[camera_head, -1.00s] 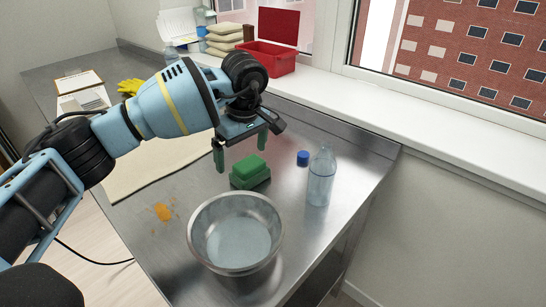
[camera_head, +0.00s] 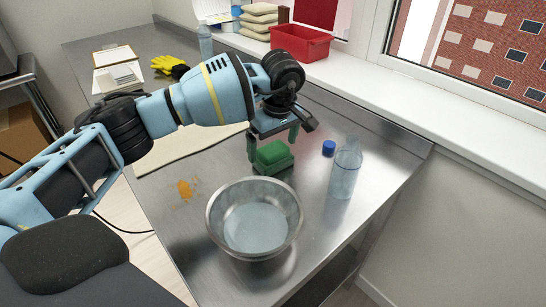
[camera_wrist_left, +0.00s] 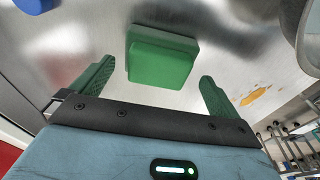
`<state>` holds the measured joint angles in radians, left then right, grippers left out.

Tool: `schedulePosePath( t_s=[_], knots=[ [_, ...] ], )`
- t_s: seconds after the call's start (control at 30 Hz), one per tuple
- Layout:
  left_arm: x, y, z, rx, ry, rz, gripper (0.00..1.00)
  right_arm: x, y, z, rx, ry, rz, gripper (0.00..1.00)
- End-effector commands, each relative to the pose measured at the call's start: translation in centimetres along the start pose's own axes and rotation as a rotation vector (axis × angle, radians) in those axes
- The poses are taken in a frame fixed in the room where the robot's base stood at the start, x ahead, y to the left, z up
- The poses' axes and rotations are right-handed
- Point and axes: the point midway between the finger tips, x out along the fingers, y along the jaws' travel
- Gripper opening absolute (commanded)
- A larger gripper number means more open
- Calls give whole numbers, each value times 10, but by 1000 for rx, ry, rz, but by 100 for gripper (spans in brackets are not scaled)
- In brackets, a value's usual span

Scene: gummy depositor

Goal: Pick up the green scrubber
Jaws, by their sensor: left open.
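The green scrubber (camera_head: 272,157) lies on the steel table, behind the metal bowl. It also shows in the left wrist view (camera_wrist_left: 160,58), lying beyond the fingertips and between their lines. My left gripper (camera_head: 272,147) is open and empty. Its two green fingers point down, close above the scrubber in the head view. In the left wrist view the fingers (camera_wrist_left: 152,78) stand to either side of the scrubber, with a gap on each side. I cannot tell the exact height left above it. My right gripper is not in view.
A metal bowl (camera_head: 211,222) stands in front of the scrubber. A clear bottle (camera_head: 345,170) and a blue cap (camera_head: 329,148) are to the right. An orange stain (camera_head: 184,189) marks the table at left. A red bin (camera_head: 300,44) and yellow glove (camera_head: 167,63) are farther back.

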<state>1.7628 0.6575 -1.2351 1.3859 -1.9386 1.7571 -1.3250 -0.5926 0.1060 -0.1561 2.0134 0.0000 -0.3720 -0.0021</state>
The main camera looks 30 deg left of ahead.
Motion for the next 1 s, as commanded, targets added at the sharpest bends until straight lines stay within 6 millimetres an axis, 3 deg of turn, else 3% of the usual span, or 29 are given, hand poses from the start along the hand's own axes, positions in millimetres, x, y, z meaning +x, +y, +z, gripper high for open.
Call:
schedulePosePath(
  t_s=[0.23,0.57,0.83,1.0],
  knots=[
    [33,1,1,0,0,-1,100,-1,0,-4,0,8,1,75],
    [39,1,1,1,0,0,100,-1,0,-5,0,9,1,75],
    [38,1,0,0,0,0,65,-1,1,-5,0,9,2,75],
    [38,1,0,0,0,0,64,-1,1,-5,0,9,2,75]
  ],
)
